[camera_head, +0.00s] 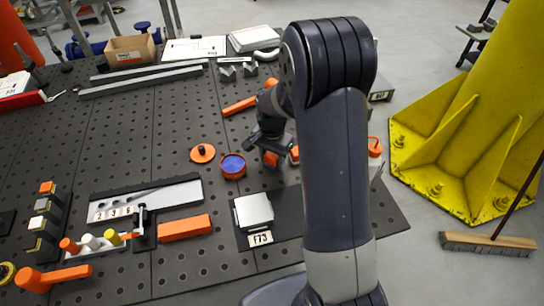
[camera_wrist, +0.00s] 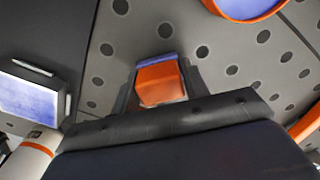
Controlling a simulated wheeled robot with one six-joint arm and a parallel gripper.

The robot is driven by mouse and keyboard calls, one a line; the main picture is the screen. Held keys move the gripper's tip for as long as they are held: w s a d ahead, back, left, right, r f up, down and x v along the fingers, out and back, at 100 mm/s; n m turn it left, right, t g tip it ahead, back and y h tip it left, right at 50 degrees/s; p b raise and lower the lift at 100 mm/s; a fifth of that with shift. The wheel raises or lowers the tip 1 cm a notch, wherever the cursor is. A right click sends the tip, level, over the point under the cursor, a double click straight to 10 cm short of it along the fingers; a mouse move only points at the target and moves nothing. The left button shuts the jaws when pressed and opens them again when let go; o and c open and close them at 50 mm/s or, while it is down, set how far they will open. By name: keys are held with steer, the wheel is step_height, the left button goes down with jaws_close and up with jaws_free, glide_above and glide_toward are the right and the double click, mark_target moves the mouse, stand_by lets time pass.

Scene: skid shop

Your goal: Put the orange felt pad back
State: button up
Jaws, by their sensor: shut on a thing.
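In the wrist view, my gripper (camera_wrist: 160,86) is shut on a small orange block with a blue edge (camera_wrist: 161,82), which appears to be the orange felt pad. In the head view, my gripper (camera_head: 268,148) is over the perforated table, right of the round orange tin with the blue inside (camera_head: 233,166). The orange block (camera_head: 271,159) shows there below the jaws, partly hidden. I cannot tell whether it touches the table. A dark rack (camera_head: 62,222) at the left holds several small blocks, one with an orange top (camera_head: 47,187).
A silver block (camera_head: 254,210) sits on a dark mat with an "f73" tag. A grey numbered plate (camera_head: 170,195), an orange bar (camera_head: 184,228) and an orange-handled tool (camera_head: 60,276) lie to the left. A yellow column base (camera_head: 440,160) stands beyond the table's right edge.

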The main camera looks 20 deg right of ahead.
mark_target(272, 155)
steer(key=shift+f, duration=0.1)
steer(key=shift+f, duration=0.15)
steer(key=o, duration=1)
steer(key=shift+c, duration=0.2)
step_height(272, 155, up, 12)
steer(key=b, duration=0.1)
steer(key=shift+r+b, duration=0.25)
steer(key=shift+b, duration=0.15)
